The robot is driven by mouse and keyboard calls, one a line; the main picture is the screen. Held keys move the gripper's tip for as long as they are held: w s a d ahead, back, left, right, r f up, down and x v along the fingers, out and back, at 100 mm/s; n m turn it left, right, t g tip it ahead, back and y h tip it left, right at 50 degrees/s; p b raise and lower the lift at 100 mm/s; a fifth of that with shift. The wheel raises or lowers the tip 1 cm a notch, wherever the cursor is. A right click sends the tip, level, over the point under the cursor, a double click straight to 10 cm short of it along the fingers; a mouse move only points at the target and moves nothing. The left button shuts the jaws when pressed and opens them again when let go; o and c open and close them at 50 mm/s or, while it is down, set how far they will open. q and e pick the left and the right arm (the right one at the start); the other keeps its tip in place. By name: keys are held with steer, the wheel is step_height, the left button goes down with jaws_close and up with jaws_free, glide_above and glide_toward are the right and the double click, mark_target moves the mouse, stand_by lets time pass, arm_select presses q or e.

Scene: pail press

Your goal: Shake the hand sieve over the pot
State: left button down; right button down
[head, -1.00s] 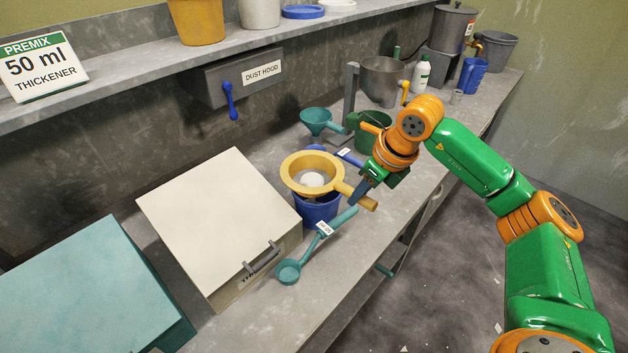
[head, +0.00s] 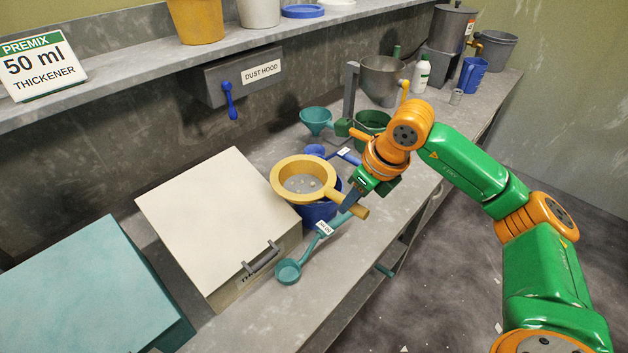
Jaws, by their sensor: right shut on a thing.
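The yellow hand sieve (head: 276,184) is held above the blue pot (head: 318,213), shifted a little to the pot's left in the picture. A few small lumps lie on its grey mesh (head: 303,183); the white powder mound is gone from view. My right gripper (head: 352,200) is shut on the sieve's handle, which points to the lower right. The pot stands on the bench and the sieve hides most of its opening. My left gripper is not in the head view.
A teal scoop (head: 288,271) lies in front of the pot, and a blue scoop (head: 315,151) lies behind it. A cream lidded bin (head: 215,215) stands close on the left. A teal funnel (head: 316,119) and green jug (head: 373,121) stand behind.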

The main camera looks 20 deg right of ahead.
steer(key=shift+d+r, duration=0.1)
steer(key=shift+w+r+p, duration=0.1)
steer(key=shift+r+p, duration=0.05)
steer(key=shift+p, duration=0.15)
steer(key=shift+r+p, duration=1.9)
steer(key=shift+r, duration=0.4)
steer(key=shift+f, duration=0.1)
